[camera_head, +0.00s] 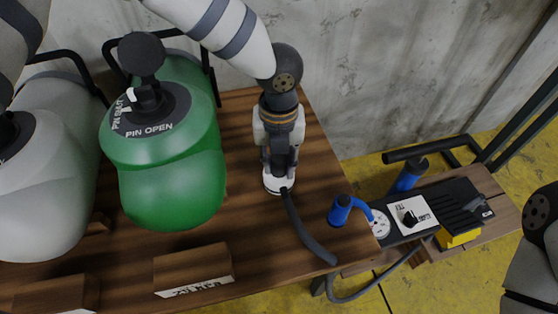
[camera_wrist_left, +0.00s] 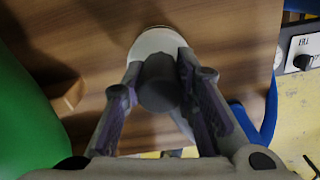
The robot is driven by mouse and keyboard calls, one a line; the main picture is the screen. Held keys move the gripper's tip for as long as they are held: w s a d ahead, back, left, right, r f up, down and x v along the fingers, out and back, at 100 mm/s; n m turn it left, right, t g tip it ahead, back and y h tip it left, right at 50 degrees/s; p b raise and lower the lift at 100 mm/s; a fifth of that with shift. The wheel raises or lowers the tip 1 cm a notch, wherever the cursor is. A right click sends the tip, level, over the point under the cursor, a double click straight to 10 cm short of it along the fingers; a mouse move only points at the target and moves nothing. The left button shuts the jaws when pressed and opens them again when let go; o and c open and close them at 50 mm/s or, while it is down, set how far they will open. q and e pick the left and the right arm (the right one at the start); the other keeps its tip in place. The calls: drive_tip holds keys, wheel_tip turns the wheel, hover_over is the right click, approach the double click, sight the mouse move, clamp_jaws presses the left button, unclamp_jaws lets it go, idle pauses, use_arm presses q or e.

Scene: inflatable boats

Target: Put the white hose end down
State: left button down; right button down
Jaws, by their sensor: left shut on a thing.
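My left gripper (camera_head: 279,168) reaches down over the wooden table and is shut on the white hose end (camera_head: 278,186). The white hose end also shows between the fingers in the left wrist view (camera_wrist_left: 155,42). Its round white rim is at or just above the table top; I cannot tell whether it touches. A dark hose (camera_head: 306,232) runs from it toward the table's front right edge. My right gripper is not in view.
A green inflatable boat (camera_head: 172,185) on the table (camera_head: 243,215) stands left of the gripper, with a grey one (camera_head: 50,200) beyond. A wooden block (camera_head: 192,267) lies in front. A blue-handled part (camera_head: 343,210) and a pump unit (camera_head: 425,212) are at the right.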

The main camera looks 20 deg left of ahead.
use_arm(q)
drive_tip(key=shift+f, duration=0.1)
drive_tip(key=c, duration=1.3)
unclamp_jaws()
wheel_tip(320, 180, up, 11)
drive_tip(key=shift+r+p, duration=0.15)
drive_tip(key=shift+p, duration=0.75)
drive_tip(key=shift+r, duration=0.45)
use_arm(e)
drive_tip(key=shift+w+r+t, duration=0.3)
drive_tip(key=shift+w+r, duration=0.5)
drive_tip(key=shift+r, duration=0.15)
